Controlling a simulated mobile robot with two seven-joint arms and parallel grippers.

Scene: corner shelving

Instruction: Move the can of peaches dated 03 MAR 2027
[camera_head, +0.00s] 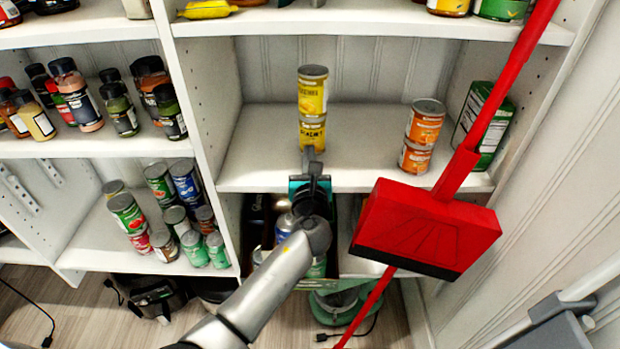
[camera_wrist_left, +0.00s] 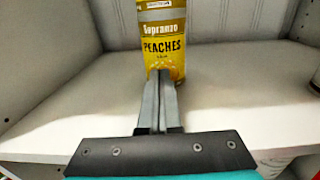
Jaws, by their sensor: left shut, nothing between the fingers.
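Two yellow cans stand stacked on the middle shelf: an upper can (camera_head: 312,88) and a lower can (camera_head: 312,132). My left gripper (camera_head: 311,156) reaches up from below, at the front of the lower can. Its fingers (camera_wrist_left: 160,78) are together with nothing between them, and their tips overlap the can's lower front in the picture. I cannot tell whether they touch it. My right gripper is not in view.
Two stacked orange cans (camera_head: 421,135) and a green box (camera_head: 483,120) stand to the right on the same shelf. Left shelves hold jars and cans. The shelf (camera_head: 255,165) is bare left of the yellow cans.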

